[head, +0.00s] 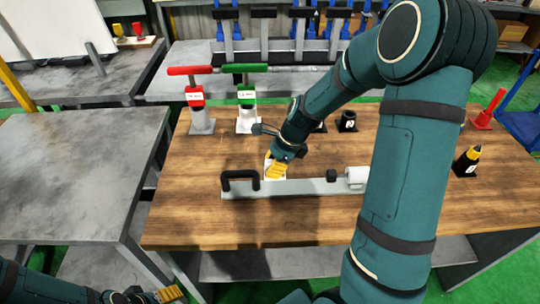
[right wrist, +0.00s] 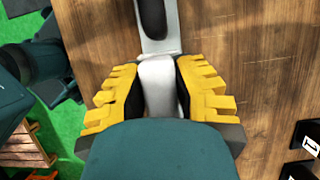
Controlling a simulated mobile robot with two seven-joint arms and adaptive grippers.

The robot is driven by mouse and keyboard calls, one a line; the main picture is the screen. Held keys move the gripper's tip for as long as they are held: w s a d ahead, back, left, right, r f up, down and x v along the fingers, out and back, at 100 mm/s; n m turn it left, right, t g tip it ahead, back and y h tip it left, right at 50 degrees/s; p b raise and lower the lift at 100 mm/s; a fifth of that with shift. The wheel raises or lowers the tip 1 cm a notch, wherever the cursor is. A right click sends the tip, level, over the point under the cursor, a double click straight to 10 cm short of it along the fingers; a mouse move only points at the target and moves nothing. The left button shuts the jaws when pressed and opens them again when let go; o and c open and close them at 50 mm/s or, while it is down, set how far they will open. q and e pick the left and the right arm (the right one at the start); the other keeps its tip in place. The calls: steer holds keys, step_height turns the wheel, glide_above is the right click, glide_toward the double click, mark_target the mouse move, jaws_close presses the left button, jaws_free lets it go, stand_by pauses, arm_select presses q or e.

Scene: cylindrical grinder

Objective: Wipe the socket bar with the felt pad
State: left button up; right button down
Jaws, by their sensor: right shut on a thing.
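The socket bar, a long grey bar (head: 310,187), lies across the wooden table with a black handle at its left end and a white cylinder toward its right. It also shows in the right wrist view (right wrist: 171,46). My right gripper (head: 275,172) is over the bar just right of the black handle. In the right wrist view the yellow fingers (right wrist: 158,95) are shut on a white block, the felt pad (right wrist: 158,75). The pad is at the bar; whether it touches is hard to tell. My left gripper (head: 168,295) is partly cut off at the bottom left.
The wooden table (head: 190,220) has clear room in front of the bar. Behind it stand a red-handled tool (head: 200,115) and a green-handled tool (head: 246,115). A black-and-yellow item (head: 467,162) stands at the right. A grey table (head: 75,175) is at the left.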

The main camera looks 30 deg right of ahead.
steer(key=shift+r+p, duration=0.8)
steer(key=shift+r, duration=0.35)
arm_select(q)
steer(key=shift+w+a+r, duration=0.25)
steer(key=shift+r, duration=0.3)
steer(key=shift+w+a+r, duration=0.2)
steer(key=shift+a+r, duration=0.05)
steer(key=shift+r, duration=0.25)
arm_select(e)
steer(key=shift+f, duration=0.1)
